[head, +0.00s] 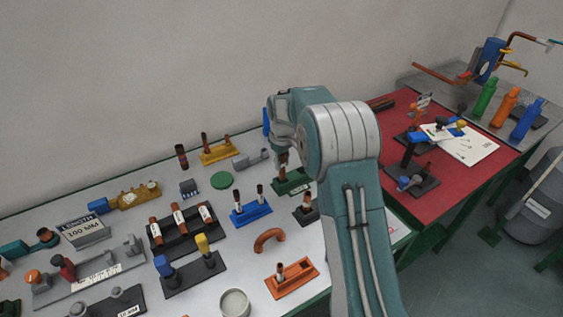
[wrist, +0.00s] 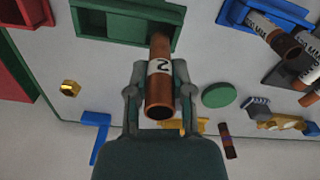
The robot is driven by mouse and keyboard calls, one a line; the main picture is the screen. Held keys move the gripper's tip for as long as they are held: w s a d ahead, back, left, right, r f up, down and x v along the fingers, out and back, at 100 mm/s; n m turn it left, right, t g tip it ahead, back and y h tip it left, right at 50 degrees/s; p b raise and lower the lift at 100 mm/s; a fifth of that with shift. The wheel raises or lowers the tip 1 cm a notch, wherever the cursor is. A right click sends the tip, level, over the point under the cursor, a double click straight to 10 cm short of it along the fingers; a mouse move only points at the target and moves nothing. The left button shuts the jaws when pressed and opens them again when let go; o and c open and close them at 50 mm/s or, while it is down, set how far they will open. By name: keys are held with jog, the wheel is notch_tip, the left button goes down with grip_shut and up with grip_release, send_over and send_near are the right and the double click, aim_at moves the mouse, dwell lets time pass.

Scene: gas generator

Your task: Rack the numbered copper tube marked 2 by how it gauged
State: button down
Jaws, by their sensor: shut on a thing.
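The copper tube marked 2 (wrist: 161,68) is between the fingers of my gripper (wrist: 160,84) in the wrist view, its white label facing the camera. My gripper is shut on it. The tube's far end overlaps the green rack (wrist: 103,39); I cannot tell whether it is inside, touching or above it. In the head view the green rack (head: 296,184) stands left of my arm, with a brown tube (head: 283,159) upright at it. My arm hides most of the gripper there. A blue rack (head: 250,217) with two upright posts stands in front-left of the green one.
A black rack (head: 187,246) with several labelled copper tubes lies to the left. A red bench (head: 397,187) lies to the right.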

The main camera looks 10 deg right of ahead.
aim_at(282, 171)
jog(key=shift+f, duration=1.95)
jog(key=shift+c, duration=2.1)
grip_release()
